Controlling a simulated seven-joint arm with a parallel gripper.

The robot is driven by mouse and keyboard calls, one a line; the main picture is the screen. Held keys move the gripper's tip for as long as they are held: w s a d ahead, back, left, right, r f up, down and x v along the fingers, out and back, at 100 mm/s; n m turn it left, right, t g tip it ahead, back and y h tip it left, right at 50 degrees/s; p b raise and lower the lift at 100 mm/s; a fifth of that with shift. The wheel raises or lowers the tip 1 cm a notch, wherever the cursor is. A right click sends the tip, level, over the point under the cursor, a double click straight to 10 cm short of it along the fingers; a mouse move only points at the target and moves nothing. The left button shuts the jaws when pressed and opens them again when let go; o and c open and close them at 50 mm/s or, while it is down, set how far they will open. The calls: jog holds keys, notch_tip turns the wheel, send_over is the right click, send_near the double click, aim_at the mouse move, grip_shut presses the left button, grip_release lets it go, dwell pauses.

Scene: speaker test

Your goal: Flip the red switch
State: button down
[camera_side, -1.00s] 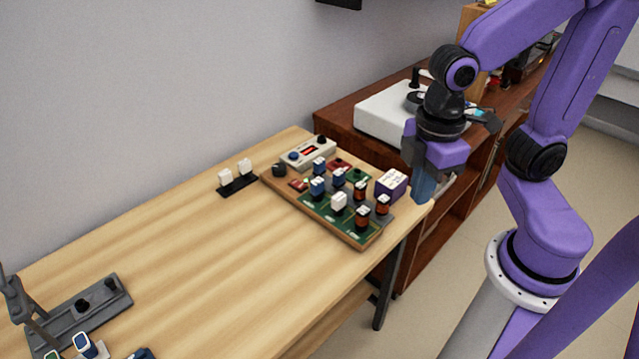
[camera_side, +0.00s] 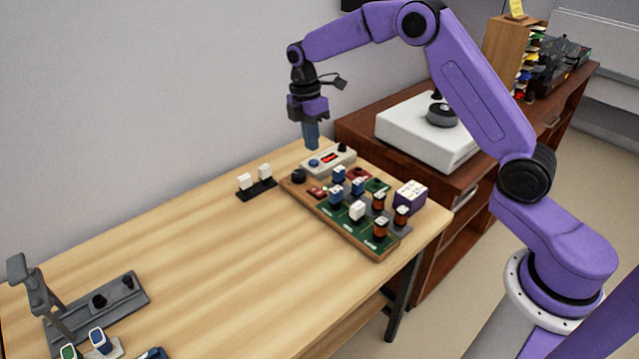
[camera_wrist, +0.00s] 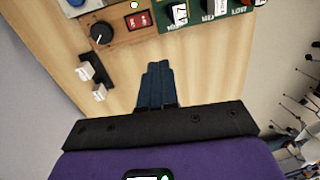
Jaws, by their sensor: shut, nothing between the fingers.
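The red switch (camera_wrist: 138,20) sits on the wooden board near its edge, beside a black knob (camera_wrist: 101,33). It also shows, small, in the side view (camera_side: 317,192). The board (camera_side: 337,223) lies on the table and carries several labelled blocks. My gripper (camera_side: 311,146) is shut and empty. In the side view it points down, raised at the back end of the table, near the white box with a red display (camera_side: 328,161). In the wrist view my closed fingertips (camera_wrist: 157,66) appear below the red switch, apart from it.
Two white switches on a black base (camera_side: 256,188) stand left of the board. A purple-and-white box (camera_side: 410,194) is on its right. A grey stand (camera_side: 100,303) is at the front left. A brown cabinet with a turntable (camera_side: 430,128) stands behind. The middle of the table is clear.

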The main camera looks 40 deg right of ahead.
jog(key=w+d+f, duration=0.2)
jog(key=d, duration=0.1)
send_near(320, 193)
jog(key=shift+n, duration=0.3)
jog(key=f, duration=0.6)
jog(key=shift+s+d+f, duration=0.2)
jog(key=shift+s+f, duration=0.2)
